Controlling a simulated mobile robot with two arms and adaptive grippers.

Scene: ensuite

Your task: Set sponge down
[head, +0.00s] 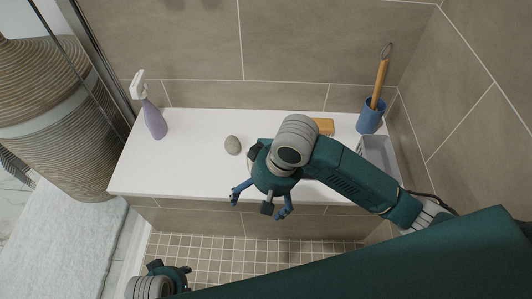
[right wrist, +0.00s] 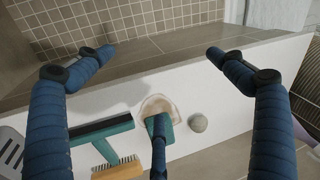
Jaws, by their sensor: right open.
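A tan, pale-rimmed rounded piece (right wrist: 160,105), which looks like the sponge, shows in the right wrist view. It appears to rest on the white bench top (right wrist: 225,138), partly covered by my gripper's middle finger. In the head view I cannot make it out; my right arm covers that area. My right gripper (head: 263,206) is over the front edge of the bench (head: 190,180), its blue fingers spread and empty. In the wrist view the outer fingers (right wrist: 158,52) are wide apart. Only part of my left gripper (head: 168,272) shows at the bottom left; its fingers are unclear.
On the bench are a purple spray bottle (head: 154,120), a grey stone (head: 232,145), an orange brush-like block (head: 325,126), a blue cup (head: 370,117) with a wooden-handled brush, and a grey tray (head: 378,150). A squeegee (right wrist: 105,130) lies beside the tan piece. The bench's left part is mostly clear.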

